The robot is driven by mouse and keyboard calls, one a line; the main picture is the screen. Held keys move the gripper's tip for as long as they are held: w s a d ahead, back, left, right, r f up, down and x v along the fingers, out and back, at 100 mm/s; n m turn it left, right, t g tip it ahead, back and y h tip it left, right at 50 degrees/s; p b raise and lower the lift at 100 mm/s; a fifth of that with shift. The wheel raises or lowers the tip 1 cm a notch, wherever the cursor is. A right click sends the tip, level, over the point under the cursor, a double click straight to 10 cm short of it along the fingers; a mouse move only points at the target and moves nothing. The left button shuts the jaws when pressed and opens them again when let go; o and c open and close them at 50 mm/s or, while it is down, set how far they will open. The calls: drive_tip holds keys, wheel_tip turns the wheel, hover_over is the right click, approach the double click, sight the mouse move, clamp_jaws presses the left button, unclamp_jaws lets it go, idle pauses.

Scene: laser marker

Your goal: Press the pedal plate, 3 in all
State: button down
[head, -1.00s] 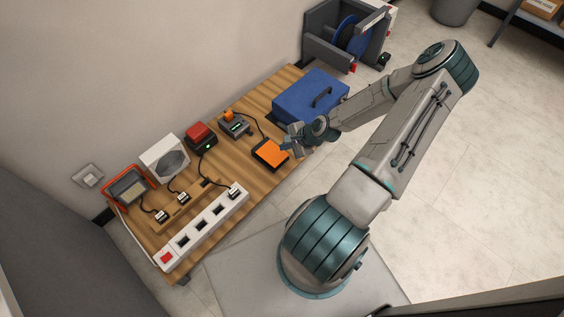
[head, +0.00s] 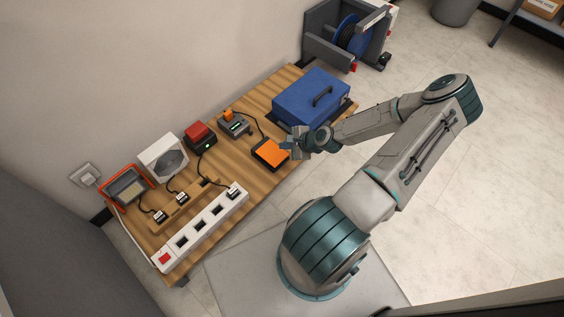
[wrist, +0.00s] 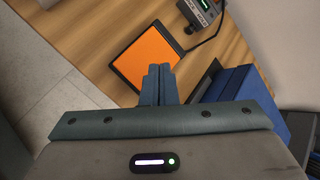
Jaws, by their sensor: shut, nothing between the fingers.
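The pedal plate (head: 270,152) is a flat orange square in a dark frame, lying on the wooden table. A cable runs from it to a small grey device with a green display (head: 235,125). My gripper (head: 287,146) is at the right edge of the plate in the head view. In the wrist view the plate (wrist: 148,62) lies just beyond my shut, empty fingers (wrist: 159,70). The fingertips overlap its near corner in the picture. I cannot tell whether they touch it.
A blue case (head: 308,100) stands close behind my gripper. A red box (head: 199,134), a white fan-like unit (head: 163,157), an orange-framed lamp (head: 127,188) and a white power strip (head: 205,228) fill the table's left part. Bare wood (head: 222,165) lies between.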

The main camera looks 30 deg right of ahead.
sight(281, 160)
wheel_tip(281, 160, down, 7)
drive_tip(key=b, duration=0.5)
drive_tip(key=shift+f, duration=0.2)
drive_tip(key=shift+f, duration=0.1)
idle(1.5)
drive_tip(key=shift+f, duration=0.3)
drive_tip(key=shift+f+b, duration=0.8)
drive_tip(key=shift+f, duration=0.1)
idle(1.0)
idle(0.5)
drive_tip(key=shift+r+p, duration=1.1)
drive_tip(key=shift+r, duration=0.25)
drive_tip(key=shift+r+p, duration=2.1)
drive_tip(key=shift+r, duration=0.45)
